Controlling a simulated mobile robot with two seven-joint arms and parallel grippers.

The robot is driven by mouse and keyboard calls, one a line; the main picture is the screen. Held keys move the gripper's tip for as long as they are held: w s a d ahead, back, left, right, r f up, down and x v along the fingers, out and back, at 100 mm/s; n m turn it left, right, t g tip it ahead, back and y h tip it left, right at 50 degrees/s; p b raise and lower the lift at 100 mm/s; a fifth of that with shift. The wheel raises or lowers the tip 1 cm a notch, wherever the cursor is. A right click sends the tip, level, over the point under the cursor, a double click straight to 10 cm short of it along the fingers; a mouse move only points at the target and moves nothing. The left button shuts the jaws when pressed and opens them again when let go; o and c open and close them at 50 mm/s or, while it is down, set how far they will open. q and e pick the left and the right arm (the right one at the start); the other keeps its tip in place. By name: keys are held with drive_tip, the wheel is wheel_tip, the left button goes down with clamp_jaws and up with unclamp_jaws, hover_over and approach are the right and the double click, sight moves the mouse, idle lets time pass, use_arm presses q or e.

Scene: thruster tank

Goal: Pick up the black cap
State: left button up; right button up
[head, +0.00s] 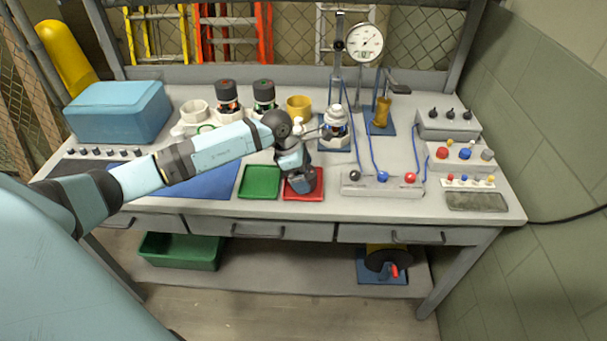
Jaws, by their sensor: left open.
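Two black caps show in the head view at the back of the bench. Each sits upright on a white-based unit. My left arm reaches in from the left, in front of these units. My left gripper (302,183) points down at the red tray (318,195). It is open and apart from both black caps. The arm and hand hide part of the tray, and the fingertips are hard to make out. My right gripper is not in view.
A green tray (259,181) lies left of the red one. A white stacked part (336,117) stands on a blue mat. A gold cup (299,104), blue box (118,112), dial gauge (365,43) and control boxes (447,124) crowd the bench.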

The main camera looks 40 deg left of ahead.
use_arm(q)
drive_tip(key=shift+f, duration=0.2)
drive_tip(key=c, duration=0.9)
